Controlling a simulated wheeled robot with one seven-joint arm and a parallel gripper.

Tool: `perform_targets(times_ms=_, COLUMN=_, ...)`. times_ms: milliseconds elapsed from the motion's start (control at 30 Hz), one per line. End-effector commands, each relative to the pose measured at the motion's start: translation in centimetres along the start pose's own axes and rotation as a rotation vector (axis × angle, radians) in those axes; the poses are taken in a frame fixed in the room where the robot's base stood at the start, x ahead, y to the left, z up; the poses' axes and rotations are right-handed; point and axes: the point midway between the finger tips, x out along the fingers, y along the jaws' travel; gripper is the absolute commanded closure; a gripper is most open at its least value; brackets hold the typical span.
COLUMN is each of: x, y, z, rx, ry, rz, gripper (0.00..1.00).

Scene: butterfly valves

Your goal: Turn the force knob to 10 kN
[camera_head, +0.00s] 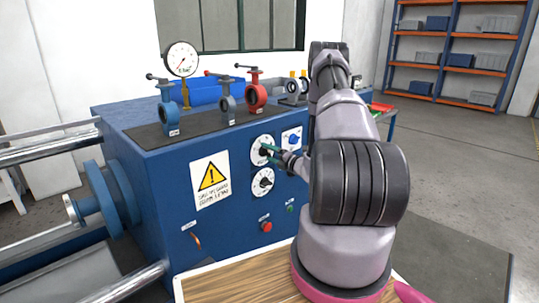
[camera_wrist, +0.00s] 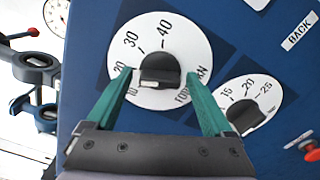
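The force knob (camera_wrist: 160,68) is a black grip on a round white dial (camera_wrist: 188,42) marked 10, 20, 30 and 40, with a partly hidden "FORCE kN" label. In the head view, the dial (camera_head: 258,155) is the upper one on the blue machine's front. My gripper (camera_wrist: 158,74) is open, with one green finger on each side of the knob. Gaps seem to show between fingers and knob; contact is unclear. The left finger partly covers the low numbers. I cannot tell clearly where the knob points. The gripper (camera_head: 270,153) also shows at the dial in the head view.
A second dial (camera_wrist: 262,93) with a black knob sits close beside the right finger. The blue machine (camera_head: 150,170) carries several valves, a pressure gauge (camera_head: 181,59) and a red button (camera_head: 266,226). A wooden tabletop (camera_head: 235,285) lies below my arm.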

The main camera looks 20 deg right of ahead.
Motion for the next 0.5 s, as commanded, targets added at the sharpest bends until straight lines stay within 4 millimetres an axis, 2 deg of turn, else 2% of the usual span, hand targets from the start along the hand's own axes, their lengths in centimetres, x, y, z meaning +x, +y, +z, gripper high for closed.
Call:
perform_targets(times_ms=33, x=-0.01, y=0.00, z=0.00, rx=0.000, ry=0.000, rz=0.000, gripper=0.37)
perform_targets(times_ms=100, x=-0.02, y=0.00, z=0.01, rx=0.000, ry=0.000, rz=0.000, gripper=0.64)
perform_targets(times_ms=200, x=-0.02, y=0.00, z=0.01, rx=0.000, ry=0.000, rz=0.000, gripper=0.96)
perform_targets(times_ms=500, x=-0.03, y=0.00, z=0.01, rx=-0.038, ry=0.000, rz=0.000, gripper=0.96)
